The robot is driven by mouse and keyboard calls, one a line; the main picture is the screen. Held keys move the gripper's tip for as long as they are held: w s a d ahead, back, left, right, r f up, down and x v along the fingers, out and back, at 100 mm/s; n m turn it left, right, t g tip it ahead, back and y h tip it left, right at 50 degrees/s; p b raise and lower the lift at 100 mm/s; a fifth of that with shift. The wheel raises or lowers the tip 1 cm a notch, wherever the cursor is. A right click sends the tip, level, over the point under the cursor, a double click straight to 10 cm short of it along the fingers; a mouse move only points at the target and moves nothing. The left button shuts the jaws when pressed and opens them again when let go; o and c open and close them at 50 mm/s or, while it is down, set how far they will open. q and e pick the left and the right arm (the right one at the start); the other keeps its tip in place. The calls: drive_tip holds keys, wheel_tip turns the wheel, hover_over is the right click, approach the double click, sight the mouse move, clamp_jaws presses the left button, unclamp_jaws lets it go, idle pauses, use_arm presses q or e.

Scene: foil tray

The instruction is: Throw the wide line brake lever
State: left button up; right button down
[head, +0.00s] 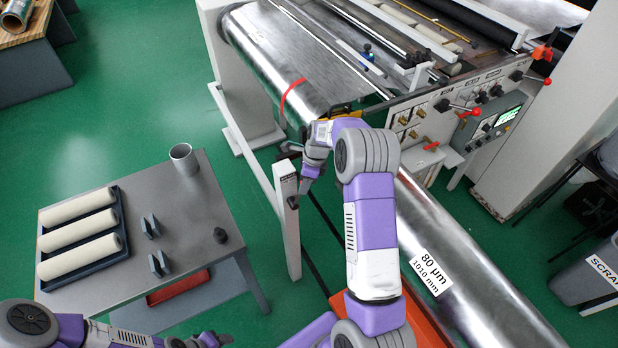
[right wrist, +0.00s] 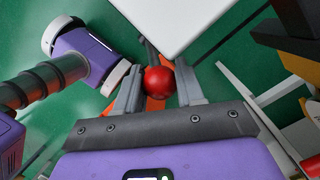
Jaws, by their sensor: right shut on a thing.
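In the right wrist view, a round red knob (right wrist: 158,82) sits between the two grey fingers of my right gripper (right wrist: 160,88), which is shut on it. The stem of the lever below the knob is mostly hidden. In the head view, my right gripper (head: 304,184) is at the top of a white post (head: 288,225) beside the machine's roll end, and the knob is hidden there. My left gripper (head: 212,340) is low at the bottom edge of the head view, near the grey table, and its finger gap is unclear.
A grey table (head: 185,240) on the left holds a dark tray (head: 122,222) of white rolls, a metal cup (head: 184,160) and small dark blocks. A large foil roll (head: 470,275) lies right of my right arm. Other red-knobbed levers (head: 475,112) are on the machine's panel.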

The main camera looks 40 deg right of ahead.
drive_tip(key=shift+a+r+h, duration=0.1)
drive_tip(key=shift+a+h, duration=0.2)
drive_tip(key=shift+a, duration=0.05)
drive_tip(key=c, duration=0.7)
unclamp_jaws()
drive_tip(key=shift+r, duration=0.1)
drive_tip(key=r, duration=0.2)
drive_tip(key=d+r, duration=0.1)
drive_tip(key=r, duration=0.2)
drive_tip(key=r+p, duration=0.1)
drive_tip(key=r, duration=0.1)
drive_tip(key=shift+s+d+r, duration=0.15)
drive_tip(key=shift+s+d, duration=0.05)
drive_tip(key=shift+s, duration=0.1)
